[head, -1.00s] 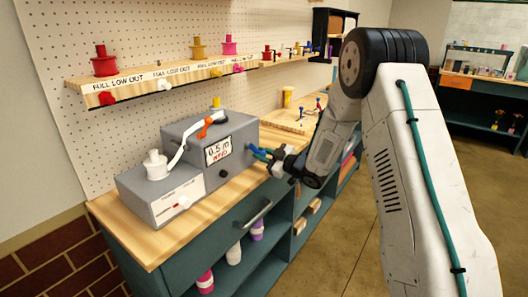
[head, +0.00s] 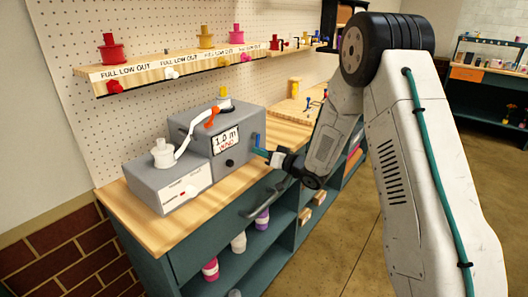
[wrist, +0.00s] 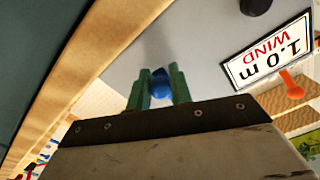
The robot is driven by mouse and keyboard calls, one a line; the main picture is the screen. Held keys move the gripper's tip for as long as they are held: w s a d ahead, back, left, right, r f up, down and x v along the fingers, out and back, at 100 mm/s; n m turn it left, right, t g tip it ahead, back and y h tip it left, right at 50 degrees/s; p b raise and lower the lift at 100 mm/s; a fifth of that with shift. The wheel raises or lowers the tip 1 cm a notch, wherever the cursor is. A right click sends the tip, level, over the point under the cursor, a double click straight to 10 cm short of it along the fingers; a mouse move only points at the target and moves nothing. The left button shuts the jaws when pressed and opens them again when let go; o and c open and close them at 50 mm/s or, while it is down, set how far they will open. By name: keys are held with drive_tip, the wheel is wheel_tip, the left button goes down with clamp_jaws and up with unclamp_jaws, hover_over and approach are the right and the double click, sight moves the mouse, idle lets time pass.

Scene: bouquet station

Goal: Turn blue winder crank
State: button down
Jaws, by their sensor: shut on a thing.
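The grey winder (head: 205,140) stands on the wooden counter, with a white sign reading "1.0 m WIND" (head: 226,139) on its face. The sign also shows upside down in the wrist view (wrist: 270,48). The blue crank (head: 257,142) is on the winder's right side. In the wrist view a round blue crank knob (wrist: 160,84) sits between the green fingers of my gripper (wrist: 158,88). My gripper is shut on it, and it also shows in the head view (head: 265,153). The rest of the crank is mostly hidden by the fingers.
A grey box with a white spool (head: 162,153) adjoins the winder on the left. A shelf with coloured spools (head: 130,73) runs along the pegboard. A drawer handle (head: 268,200) projects below the counter.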

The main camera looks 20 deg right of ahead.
drive_tip(key=shift+s+a+r+m, duration=0.15)
drive_tip(key=shift+a+r+m, duration=0.1)
drive_tip(key=shift+m, duration=0.5)
drive_tip(key=shift+s+a+r+m, duration=0.1)
drive_tip(key=shift+s+a+m, duration=0.1)
drive_tip(key=shift+m, duration=0.55)
drive_tip(key=c, duration=1.3)
unclamp_jaws()
drive_tip(key=shift+o, duration=0.2)
drive_tip(key=v, duration=0.7)
drive_tip(key=shift+s+d, duration=0.25)
drive_tip(key=shift+s, duration=0.05)
